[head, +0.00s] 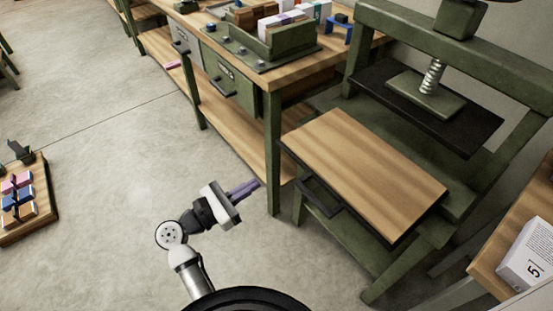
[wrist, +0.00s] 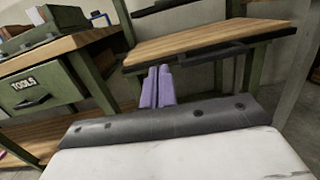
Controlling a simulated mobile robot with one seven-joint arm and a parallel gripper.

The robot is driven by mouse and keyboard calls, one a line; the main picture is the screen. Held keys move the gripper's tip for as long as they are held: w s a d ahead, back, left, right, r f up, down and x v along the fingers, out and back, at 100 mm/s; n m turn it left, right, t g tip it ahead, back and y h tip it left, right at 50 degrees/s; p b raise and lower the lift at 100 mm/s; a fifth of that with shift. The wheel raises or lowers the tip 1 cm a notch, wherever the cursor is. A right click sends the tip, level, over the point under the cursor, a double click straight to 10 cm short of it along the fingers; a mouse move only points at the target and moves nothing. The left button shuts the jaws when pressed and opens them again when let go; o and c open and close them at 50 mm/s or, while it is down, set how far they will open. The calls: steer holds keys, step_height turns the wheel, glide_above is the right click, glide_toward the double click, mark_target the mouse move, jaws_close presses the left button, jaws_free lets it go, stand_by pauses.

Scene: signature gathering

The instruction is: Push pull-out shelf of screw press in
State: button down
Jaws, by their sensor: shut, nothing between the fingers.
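The screw press is a green frame with a metal screw (head: 432,76) and a green plate above a dark bed (head: 375,85). Its pull-out shelf (head: 362,165), a wooden board with a dark handle (head: 320,195) at its front, sticks out towards me. The shelf also shows in the wrist view (wrist: 205,40), above and beyond my fingers. My gripper (head: 245,188) is left of the shelf and apart from it, with its purple fingers together and empty. In the wrist view the fingers (wrist: 158,85) point towards the space below the shelf's front edge.
A workbench (head: 270,140) with green drawers (head: 228,78) stands left of the press, its near leg between my gripper and the shelf. Another wooden surface with a white box (head: 528,255) is at the lower right. A wooden tray (head: 40,222) lies far left. The floor around my gripper is clear.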

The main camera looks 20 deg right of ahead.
mark_target(360, 126)
steer(key=shift+n+y, duration=0.3)
steer(key=shift+y, duration=0.3)
steer(key=f+p+x, duration=0.1)
steer(key=x, duration=0.3)
steer(key=p+x, duration=0.2)
steer(key=x, duration=0.2)
steer(key=f+p+x, duration=0.1)
steer(key=x, duration=0.3)
steer(key=shift+d+f+p, duration=0.2)
steer(key=shift+f+p, duration=0.15)
steer(key=shift+w+d+f, duration=0.1)
steer(key=shift+w+d, duration=0.1)
steer(key=shift+d, duration=0.35)
steer(key=shift+d, duration=0.1)
steer(key=b+x, duration=0.4)
steer(key=x, duration=1.9)
steer(key=shift+w+d+f, duration=0.15)
steer(key=shift+w+d, duration=0.1)
steer(key=shift+d, duration=0.1)
steer(key=shift+d+r, duration=0.1)
steer(key=shift+r, duration=0.15)
steer(key=shift+r, duration=0.1)
